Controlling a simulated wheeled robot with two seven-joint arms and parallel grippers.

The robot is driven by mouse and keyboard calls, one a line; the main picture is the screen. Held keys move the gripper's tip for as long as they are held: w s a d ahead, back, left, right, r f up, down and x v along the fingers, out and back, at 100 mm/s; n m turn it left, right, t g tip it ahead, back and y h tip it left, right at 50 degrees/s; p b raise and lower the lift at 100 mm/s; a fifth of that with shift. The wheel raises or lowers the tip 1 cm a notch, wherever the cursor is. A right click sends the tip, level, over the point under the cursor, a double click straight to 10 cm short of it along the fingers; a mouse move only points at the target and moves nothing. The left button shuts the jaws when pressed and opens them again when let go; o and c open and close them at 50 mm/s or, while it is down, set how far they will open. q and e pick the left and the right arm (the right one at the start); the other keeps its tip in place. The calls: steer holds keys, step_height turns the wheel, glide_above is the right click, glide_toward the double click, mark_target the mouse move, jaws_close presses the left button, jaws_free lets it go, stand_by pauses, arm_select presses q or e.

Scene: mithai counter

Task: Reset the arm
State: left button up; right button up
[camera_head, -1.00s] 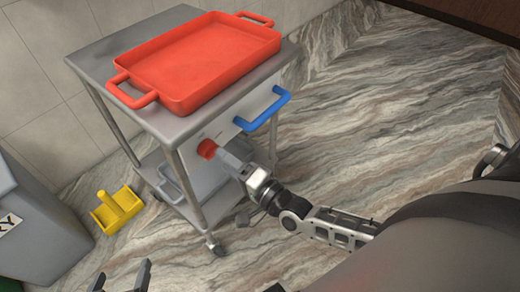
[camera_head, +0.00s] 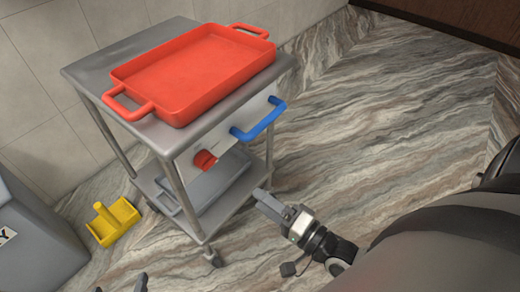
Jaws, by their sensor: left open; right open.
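My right gripper (camera_head: 268,201) comes in from the lower right and points at the cart's front. It is open and empty, a little apart from the cart, below the blue handle (camera_head: 259,120). My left gripper (camera_head: 120,286) shows only as dark fingertips at the bottom edge; they stand apart with nothing seen between them. The rest of the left arm is out of view.
A grey metal cart (camera_head: 88,72) on wheels carries an empty red tray (camera_head: 190,73). A yellow caddy (camera_head: 113,222) stands on the floor to its left, near a grey bin (camera_head: 38,248). The marble floor (camera_head: 390,110) on the right is clear.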

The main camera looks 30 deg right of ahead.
arm_select(q)
steer(key=shift+a+r+g+p, duration=0.15)
steer(key=shift+r+p, duration=0.4)
steer(key=shift+p, duration=0.85)
steer(key=shift+a+r+g+p, duration=0.15)
steer(key=shift+r+p, duration=0.4)
steer(key=shift+p, duration=0.8)
arm_select(e)
steer(key=s+a+r+n+g+h, duration=0.2)
steer(key=a+n+g, duration=0.3)
steer(key=n, duration=0.9)
steer(key=shift+a+r+g+h, duration=0.3)
steer(key=shift+r+g+h, duration=0.1)
steer(key=shift+r+g, duration=0.4)
steer(key=shift+s, duration=0.1)
